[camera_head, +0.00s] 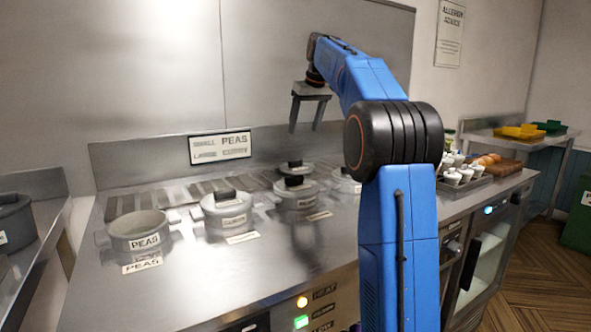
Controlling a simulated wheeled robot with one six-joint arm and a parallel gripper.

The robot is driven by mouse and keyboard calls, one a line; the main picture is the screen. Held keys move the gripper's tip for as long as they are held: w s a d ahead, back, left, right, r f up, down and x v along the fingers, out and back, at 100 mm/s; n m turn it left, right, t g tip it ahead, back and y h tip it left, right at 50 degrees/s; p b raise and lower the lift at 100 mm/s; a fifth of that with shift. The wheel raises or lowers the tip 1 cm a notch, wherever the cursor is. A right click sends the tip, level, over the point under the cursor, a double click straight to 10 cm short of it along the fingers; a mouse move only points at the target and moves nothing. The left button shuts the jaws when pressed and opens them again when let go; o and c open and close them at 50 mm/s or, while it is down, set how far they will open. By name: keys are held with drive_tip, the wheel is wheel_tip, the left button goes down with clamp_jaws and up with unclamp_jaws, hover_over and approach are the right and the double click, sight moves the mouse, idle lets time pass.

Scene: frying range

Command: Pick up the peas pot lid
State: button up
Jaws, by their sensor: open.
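The pot labelled PEAS (138,241) stands at the left of the row on the range. It shows an open top with no lid on it. A grey lid with a dark knob (293,167) shows behind the third pot; I cannot tell whether it lies loose or covers a pot, or whether it is the peas lid. My gripper (306,129) is open and empty, pointing down. It is raised in front of the back panel and appears above that lid, clear of the pots.
Two lidded pots stand right of the peas pot: one with a black knob (227,218), another (296,200) beyond it. A further pot (345,184) is partly hidden by my arm. A dark pot (12,220) stands far left. A tray of small white containers (455,176) stands right.

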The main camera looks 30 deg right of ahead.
hover_over(296, 161)
drive_tip(key=s, duration=0.2)
drive_tip(key=f, duration=0.7)
drive_tip(key=shift+d+f, duration=0.25)
drive_tip(key=shift+f, duration=0.15)
drive_tip(key=shift+x, duration=2.7)
drive_tip(key=shift+s+a, duration=0.1)
drive_tip(key=shift+a, duration=0.05)
drive_tip(key=c, duration=1.2)
